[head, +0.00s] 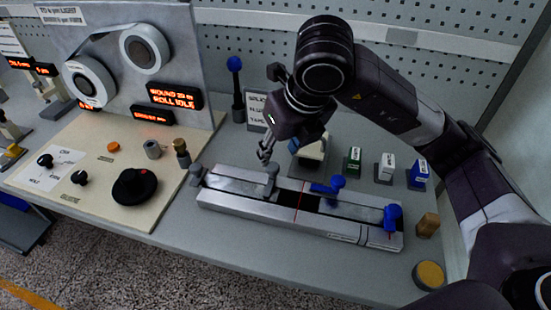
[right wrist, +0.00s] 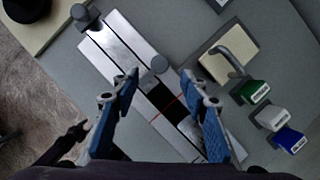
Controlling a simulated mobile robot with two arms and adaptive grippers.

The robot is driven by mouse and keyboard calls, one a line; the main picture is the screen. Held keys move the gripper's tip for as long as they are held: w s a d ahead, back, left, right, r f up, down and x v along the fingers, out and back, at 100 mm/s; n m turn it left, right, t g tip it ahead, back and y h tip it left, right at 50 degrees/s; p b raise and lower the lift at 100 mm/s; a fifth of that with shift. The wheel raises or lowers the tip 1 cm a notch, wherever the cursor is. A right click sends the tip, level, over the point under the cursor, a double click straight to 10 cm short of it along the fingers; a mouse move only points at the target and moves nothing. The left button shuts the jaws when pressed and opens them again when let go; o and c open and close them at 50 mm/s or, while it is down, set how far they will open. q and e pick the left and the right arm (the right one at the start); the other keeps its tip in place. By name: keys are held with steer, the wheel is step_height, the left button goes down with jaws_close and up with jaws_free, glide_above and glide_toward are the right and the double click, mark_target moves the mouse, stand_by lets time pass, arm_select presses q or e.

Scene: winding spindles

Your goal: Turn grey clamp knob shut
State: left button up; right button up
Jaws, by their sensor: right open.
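The metal splicing block (head: 225,199) lies along the bench. I cannot tell how far either is turned.
A winding panel with a black dial (head: 134,186) is to the left.

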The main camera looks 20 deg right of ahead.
steer(key=shift+v, duration=2.55)
